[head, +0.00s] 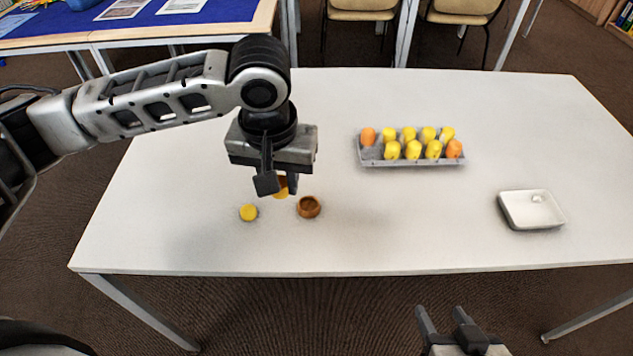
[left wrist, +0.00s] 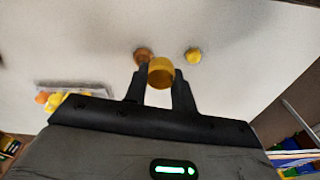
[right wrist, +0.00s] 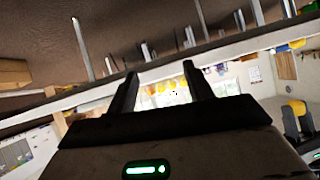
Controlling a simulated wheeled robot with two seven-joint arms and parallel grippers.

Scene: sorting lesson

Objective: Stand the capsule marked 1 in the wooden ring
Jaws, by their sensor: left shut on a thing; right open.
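My left gripper (head: 280,184) is shut on a yellow capsule (head: 281,191), which shows orange in its upper part. It holds the capsule over the table, just left of the wooden ring (head: 308,207). The left wrist view shows the held capsule (left wrist: 160,73) between the fingers, partly covering the ring (left wrist: 141,55). No number is readable on it. The ring is a small brown cup-like piece on the table. A yellow piece (head: 248,212) sits to the left. My right gripper (head: 441,312) is open and empty in front of the table.
A grey tray (head: 412,163) holds several yellow and orange capsules at the middle back of the white table (head: 400,230). A white square dish (head: 530,222) with a small pale thing in it stands at the right. The table between is clear.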

